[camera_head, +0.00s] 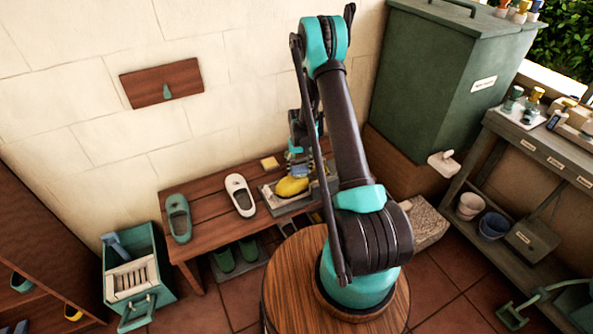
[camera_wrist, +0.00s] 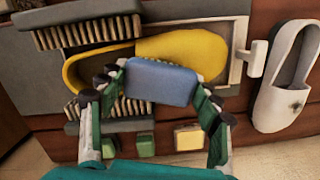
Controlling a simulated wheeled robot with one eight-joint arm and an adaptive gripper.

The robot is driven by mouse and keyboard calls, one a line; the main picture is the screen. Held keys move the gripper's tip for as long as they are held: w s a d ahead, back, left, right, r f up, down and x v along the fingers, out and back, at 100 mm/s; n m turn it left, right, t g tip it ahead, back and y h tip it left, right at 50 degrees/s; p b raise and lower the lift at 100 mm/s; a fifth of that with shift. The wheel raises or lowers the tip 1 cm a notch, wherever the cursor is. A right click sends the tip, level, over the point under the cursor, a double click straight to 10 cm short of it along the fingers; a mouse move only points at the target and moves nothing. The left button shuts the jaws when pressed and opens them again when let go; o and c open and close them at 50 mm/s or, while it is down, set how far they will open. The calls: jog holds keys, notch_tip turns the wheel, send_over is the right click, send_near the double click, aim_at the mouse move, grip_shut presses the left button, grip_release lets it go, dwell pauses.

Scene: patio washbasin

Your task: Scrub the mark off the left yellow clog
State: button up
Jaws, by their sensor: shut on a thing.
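A yellow clog (camera_wrist: 185,50) lies between two bristle brushes of a grey holder (camera_wrist: 243,38) in the wrist view. In the head view the yellow clog (camera_head: 291,186) sits on the wooden bench, partly hidden by my arm. My gripper (camera_wrist: 158,84) is shut on a blue block (camera_wrist: 160,82), its fingers on either side. The block covers part of the clog in the wrist view; I cannot tell whether it touches the clog. No mark shows on the visible part of the yellow clog.
A white clog (camera_head: 240,195) with a dark smudge and a green clog (camera_head: 179,218) stand on the bench (camera_head: 212,205). A small yellow block (camera_head: 270,162) lies at the bench's back. A green bin (camera_head: 137,272) stands left, a large green cabinet (camera_head: 447,85) right.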

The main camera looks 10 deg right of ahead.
jog(key=shift+w+d, duration=0.15)
jog(key=shift+d, duration=0.25)
jog(key=shift+a, duration=0.15)
jog(key=shift+s+a, duration=0.25)
jog(key=shift+a, duration=0.4)
jog(key=shift+s+a, duration=0.2)
jog(key=shift+a, duration=0.4)
jog(key=shift+o, duration=0.2)
jog(key=shift+w+d, duration=0.25)
jog(key=shift+d, duration=0.45)
jog(key=shift+w+d, duration=0.2)
jog(key=shift+d, duration=0.5)
jog(key=shift+a, duration=0.15)
